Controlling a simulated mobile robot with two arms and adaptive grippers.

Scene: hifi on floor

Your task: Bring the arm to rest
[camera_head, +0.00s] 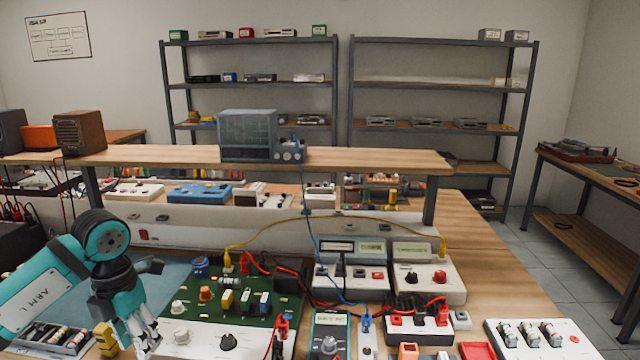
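My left arm, teal and marked "ARM L", comes in from the left. Its gripper (142,338) points down near the bottom left, in front of the left edge of the green circuit board panel (262,310). The fingertips are small and close to the frame's bottom, so I cannot tell whether they are apart or together, or whether they touch anything. A yellow block (105,338) is just left of the fingers. My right arm and gripper are not in view.
The wooden bench holds a multimeter (330,335), grey instrument boxes (428,278), red, blue and yellow cables, and a white panel (540,340) at right. Clear bench top (490,260) lies at right.

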